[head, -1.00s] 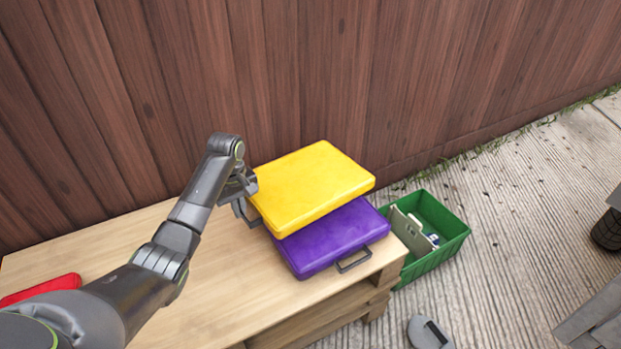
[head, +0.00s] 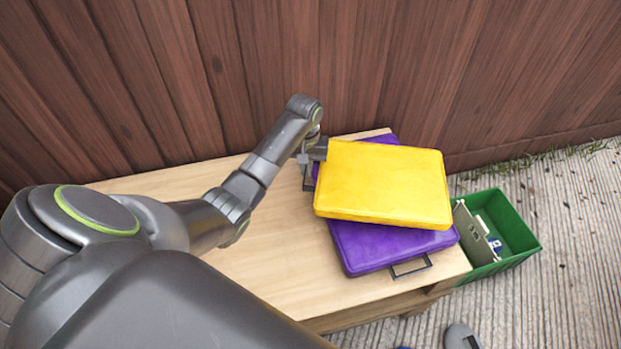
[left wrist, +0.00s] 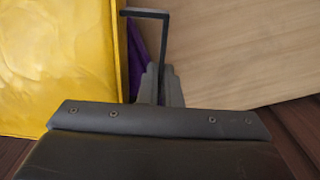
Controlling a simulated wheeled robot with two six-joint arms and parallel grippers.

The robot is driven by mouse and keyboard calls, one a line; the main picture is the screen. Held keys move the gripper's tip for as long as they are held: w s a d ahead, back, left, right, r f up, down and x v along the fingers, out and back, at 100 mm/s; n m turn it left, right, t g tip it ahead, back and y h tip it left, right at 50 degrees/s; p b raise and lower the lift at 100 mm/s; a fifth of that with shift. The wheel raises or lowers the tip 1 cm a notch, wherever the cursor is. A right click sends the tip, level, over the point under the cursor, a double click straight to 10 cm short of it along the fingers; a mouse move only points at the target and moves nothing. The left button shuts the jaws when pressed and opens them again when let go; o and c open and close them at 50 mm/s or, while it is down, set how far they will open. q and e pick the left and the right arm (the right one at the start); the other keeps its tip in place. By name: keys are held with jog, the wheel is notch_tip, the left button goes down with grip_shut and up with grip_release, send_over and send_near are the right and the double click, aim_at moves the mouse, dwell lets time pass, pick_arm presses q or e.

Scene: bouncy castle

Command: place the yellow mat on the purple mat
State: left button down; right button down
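The yellow mat (head: 385,182) lies over the purple mat (head: 385,245) in the head view, turned relative to it. Purple shows along the back and the front; the middle is hidden. I cannot tell whether the yellow mat rests fully on it or is held slightly above. My left gripper (head: 310,165) is at the yellow mat's left side. In the left wrist view, its fingers (left wrist: 160,85) are closed around a dark handle beside the yellow mat (left wrist: 60,60). A sliver of purple mat (left wrist: 138,50) shows there. My right gripper is out of view.
The mats are on a wooden table (head: 275,260) against a plank fence (head: 400,60). A green crate (head: 515,235) with items inside stands on the ground to the right. The table's left part is clear. A grey object (head: 462,338) is at the bottom edge.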

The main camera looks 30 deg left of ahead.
pick_arm(q)
notch_tip(320, 180, down, 4)
jog(key=shift+r+b, duration=0.1)
jog(key=shift+b, duration=0.6)
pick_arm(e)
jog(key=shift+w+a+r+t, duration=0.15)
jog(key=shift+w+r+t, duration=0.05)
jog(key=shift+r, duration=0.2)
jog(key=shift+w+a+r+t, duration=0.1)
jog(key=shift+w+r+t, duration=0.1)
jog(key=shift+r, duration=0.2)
pick_arm(q)
jog(key=c, duration=2)
grip_release()
jog(key=shift+f, duration=0.2)
jog(key=o, duration=0.4)
